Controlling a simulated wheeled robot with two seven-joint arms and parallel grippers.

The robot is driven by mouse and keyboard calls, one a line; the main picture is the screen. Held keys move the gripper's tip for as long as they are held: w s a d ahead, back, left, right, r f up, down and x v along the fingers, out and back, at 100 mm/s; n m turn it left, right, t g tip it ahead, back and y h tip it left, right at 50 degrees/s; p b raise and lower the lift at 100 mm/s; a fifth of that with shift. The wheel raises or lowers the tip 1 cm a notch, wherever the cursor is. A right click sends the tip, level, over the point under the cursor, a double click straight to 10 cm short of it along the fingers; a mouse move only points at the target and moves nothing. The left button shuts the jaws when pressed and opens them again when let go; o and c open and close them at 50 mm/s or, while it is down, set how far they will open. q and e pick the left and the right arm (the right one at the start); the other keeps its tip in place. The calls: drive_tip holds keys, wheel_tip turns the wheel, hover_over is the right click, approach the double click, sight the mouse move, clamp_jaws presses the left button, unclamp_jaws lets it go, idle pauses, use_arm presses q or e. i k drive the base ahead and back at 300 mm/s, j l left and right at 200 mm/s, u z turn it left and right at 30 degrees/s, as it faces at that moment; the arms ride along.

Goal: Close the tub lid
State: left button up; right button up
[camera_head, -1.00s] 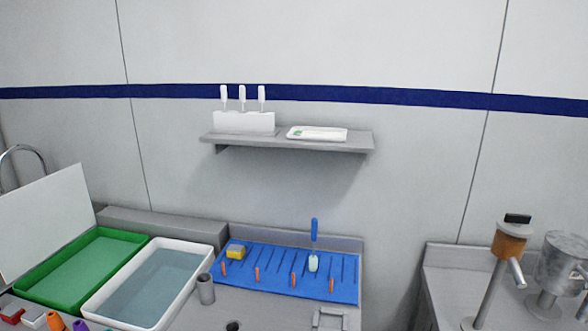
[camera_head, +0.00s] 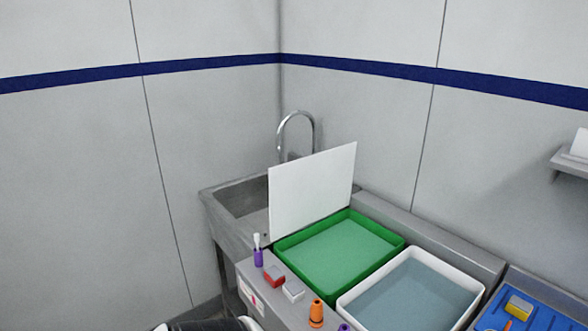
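The green tub (camera_head: 388,237) stands on the counter, holding green liquid. Its white lid (camera_head: 312,188) stands open, upright along the tub's left side, in front of the sink. A white tub (camera_head: 468,279) with blue-grey liquid sits to the right of the green tub, with no lid seen on it. Neither of my grippers shows. A dark rounded shape at the bottom edge may be part of me.
A sink (camera_head: 232,200) with a curved tap (camera_head: 297,122) is behind the lid. A blue mat (camera_head: 543,316) lies right. A shelf (camera_head: 566,163) hangs at right.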

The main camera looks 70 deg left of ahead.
sight(304, 192)
drive_tip(key=k+j, duration=0.1)
drive_tip(key=j, duration=1.65)
drive_tip(key=k+j, duration=0.15)
drive_tip(key=j, duration=0.75)
drive_tip(key=k+j, duration=0.1)
drive_tip(key=j, duration=0.8)
